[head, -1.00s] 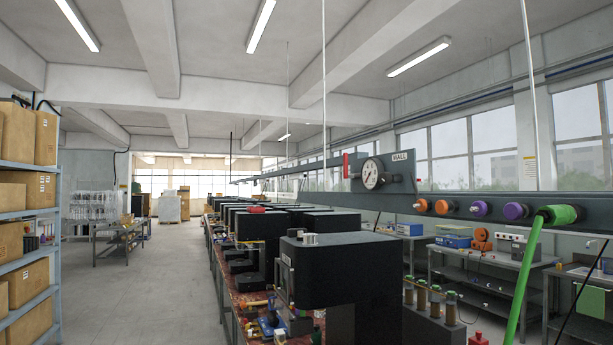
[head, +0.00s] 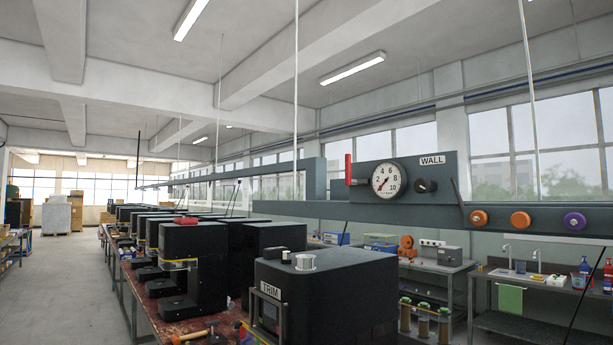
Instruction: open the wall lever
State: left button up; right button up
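A dark panel (head: 455,180) labelled WALL hangs above the machines, right of centre in the head view. At its left end a red lever handle (head: 348,168) stands upright. Beside the lever is a round white gauge (head: 388,180) with a needle, then a black knob (head: 426,186). Neither of my grippers is in view, so I cannot see whether they are open or shut.
A row of black machines (head: 330,295) stands on a reddish bench; the nearest is labelled TRIM. Orange and purple round fittings (head: 521,220) sit on the rail at right. Steel tables (head: 500,290) stand behind. The floor aisle (head: 70,290) at left is clear.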

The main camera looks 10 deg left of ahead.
aim_at(347, 181)
jog(key=j+z, duration=0.1)
jog(key=z, duration=0.25)
jog(key=i+j+z, duration=0.1)
jog(key=z, duration=0.3)
jog(key=j+z, duration=0.15)
jog(key=z, duration=0.2)
jog(key=j+z, duration=0.45)
jog(key=j, duration=0.4)
jog(key=j+z, duration=0.45)
jog(key=j, duration=0.45)
